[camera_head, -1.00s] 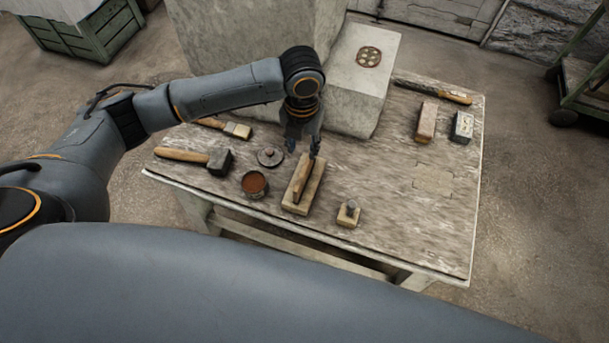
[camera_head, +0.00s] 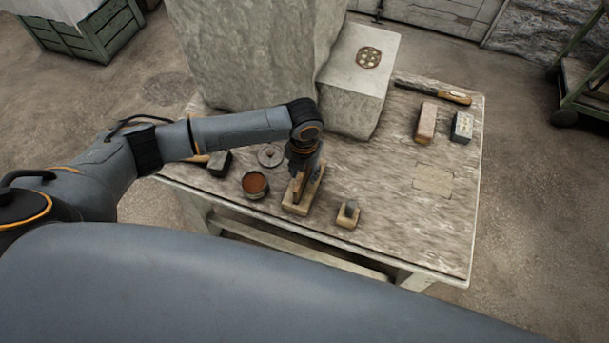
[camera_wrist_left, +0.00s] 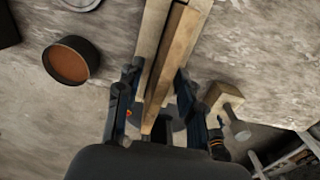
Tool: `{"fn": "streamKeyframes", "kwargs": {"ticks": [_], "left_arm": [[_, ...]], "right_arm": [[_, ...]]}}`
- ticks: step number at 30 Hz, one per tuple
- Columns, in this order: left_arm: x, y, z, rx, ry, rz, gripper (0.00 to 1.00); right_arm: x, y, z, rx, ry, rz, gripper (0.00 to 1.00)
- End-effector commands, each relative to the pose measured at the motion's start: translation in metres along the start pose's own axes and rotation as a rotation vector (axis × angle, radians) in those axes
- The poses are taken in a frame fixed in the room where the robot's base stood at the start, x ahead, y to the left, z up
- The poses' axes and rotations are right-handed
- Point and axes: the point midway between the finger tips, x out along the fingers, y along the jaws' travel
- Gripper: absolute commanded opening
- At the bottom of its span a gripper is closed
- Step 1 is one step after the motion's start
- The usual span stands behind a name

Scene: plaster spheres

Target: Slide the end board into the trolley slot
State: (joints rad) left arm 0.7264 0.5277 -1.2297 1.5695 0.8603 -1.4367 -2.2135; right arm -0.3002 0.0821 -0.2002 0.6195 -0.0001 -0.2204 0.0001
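The dark green trolley (camera_head: 572,100) is partly in the head view at the right edge, cut off by the frame; its slot cannot be made out. I cannot identify an end board. My left gripper (camera_head: 303,178) is low over a wooden float (camera_head: 296,209) on the table. In the left wrist view its fingers (camera_wrist_left: 158,85) stand apart on either side of the float's raised wooden handle (camera_wrist_left: 174,55), with nothing visibly gripped. My right gripper is not in view.
Large stone blocks (camera_head: 358,105) stand at the back. The table's right front is clear.

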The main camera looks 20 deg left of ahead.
Motion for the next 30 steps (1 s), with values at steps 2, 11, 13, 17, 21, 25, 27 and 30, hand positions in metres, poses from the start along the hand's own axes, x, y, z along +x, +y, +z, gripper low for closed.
{"fn": "streamKeyframes", "kwargs": {"ticks": [2,11,13,17,21,25,27,30], "left_arm": [[0.000,0.000,0.000,0.000,0.000,0.000,0.38],[0.000,0.000,0.000,0.000,0.000,0.000,0.00],[-0.001,0.000,0.000,0.000,0.000,0.000,0.00],[-0.001,0.000,0.000,0.000,0.000,0.000,0.00],[-0.003,0.000,0.000,0.000,0.000,0.000,0.00],[-0.011,0.000,0.001,0.000,-0.002,-0.001,0.00],[-0.019,0.000,0.001,0.000,-0.003,0.000,0.00],[-0.035,-0.002,0.002,0.002,-0.003,-0.002,0.00]], "right_arm": [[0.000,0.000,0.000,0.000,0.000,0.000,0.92],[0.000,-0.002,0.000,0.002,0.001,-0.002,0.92],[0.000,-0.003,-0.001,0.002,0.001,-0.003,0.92],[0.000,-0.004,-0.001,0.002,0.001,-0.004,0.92],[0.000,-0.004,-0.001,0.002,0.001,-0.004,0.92],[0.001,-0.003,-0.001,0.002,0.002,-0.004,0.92],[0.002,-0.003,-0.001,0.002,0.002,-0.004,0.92],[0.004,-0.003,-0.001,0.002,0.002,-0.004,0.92]]}}
